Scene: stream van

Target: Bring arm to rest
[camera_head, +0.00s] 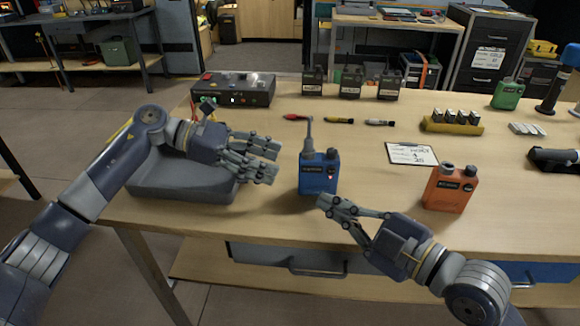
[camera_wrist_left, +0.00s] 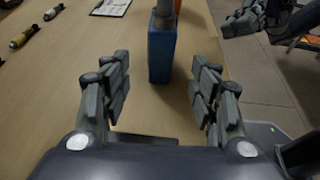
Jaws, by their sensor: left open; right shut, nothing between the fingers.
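My left arm comes in from the left in the head view, above a grey bin at the table's left corner. Its gripper (camera_head: 262,160) is open and empty, pointing right toward the blue container (camera_head: 318,176). In the left wrist view the blue container (camera_wrist_left: 161,55) stands beyond the open fingers (camera_wrist_left: 160,95), apart from them. My right gripper (camera_head: 328,208) is shut and empty at the table's front edge, just in front of and right of the blue container. A grey spout or funnel (camera_head: 309,135) stands upright on the blue container.
An orange container (camera_head: 450,188) stands to the right. The grey bin (camera_head: 180,180) lies under my left arm. A paper sheet (camera_head: 412,153), screwdriver-like tools (camera_head: 338,121), dark containers (camera_head: 350,82) and a black control box (camera_head: 233,90) are behind. The wood between is clear.

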